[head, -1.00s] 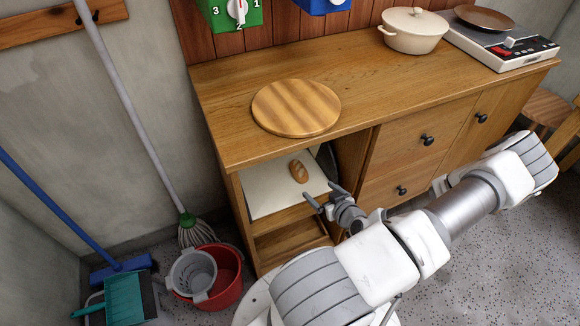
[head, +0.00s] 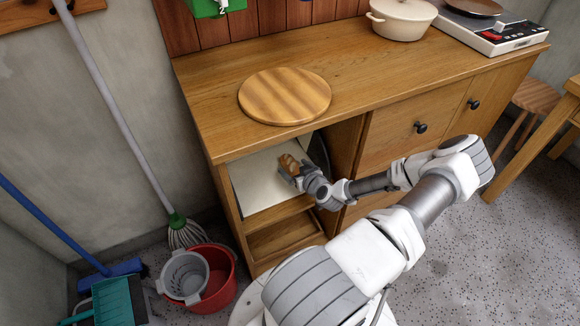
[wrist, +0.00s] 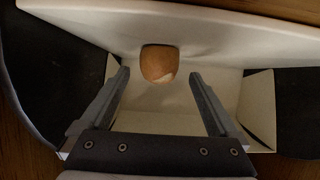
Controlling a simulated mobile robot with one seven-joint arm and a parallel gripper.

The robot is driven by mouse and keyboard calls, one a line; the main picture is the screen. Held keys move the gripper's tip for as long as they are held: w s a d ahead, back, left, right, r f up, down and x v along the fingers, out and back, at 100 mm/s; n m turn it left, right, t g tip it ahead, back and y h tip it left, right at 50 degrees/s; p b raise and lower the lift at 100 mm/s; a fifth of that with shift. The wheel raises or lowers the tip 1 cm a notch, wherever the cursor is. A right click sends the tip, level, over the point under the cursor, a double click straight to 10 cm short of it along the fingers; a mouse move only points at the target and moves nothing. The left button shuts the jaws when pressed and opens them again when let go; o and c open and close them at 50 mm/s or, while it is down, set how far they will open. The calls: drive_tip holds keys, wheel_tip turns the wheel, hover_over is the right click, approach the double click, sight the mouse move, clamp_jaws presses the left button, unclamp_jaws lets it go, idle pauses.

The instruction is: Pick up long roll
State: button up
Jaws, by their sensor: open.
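The long roll (head: 289,162), a small brown bread loaf, lies on a pale cream surface (head: 262,186) on the open shelf of the wooden cabinet. In the wrist view the roll (wrist: 159,63) shows end-on, just beyond and between the two fingertips. My gripper (head: 290,174) reaches into the shelf opening at the near end of the roll and hides part of it. In the wrist view my gripper (wrist: 158,74) is open, with a finger on each side of the gap and nothing clearly between them.
The cabinet top (head: 205,98) overhangs the shelf and holds a round wooden board (head: 285,96). The compartment's right wall (head: 345,150) is close to my arm. A red bucket (head: 222,287) and a mop (head: 184,230) stand on the floor at left.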

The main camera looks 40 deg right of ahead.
sight(293, 166)
drive_tip(key=b+x, duration=0.1)
drive_tip(key=x, duration=0.3)
drive_tip(key=shift+w+d, duration=0.1)
drive_tip(key=c, duration=1.4)
drive_tip(key=shift+r, duration=0.1)
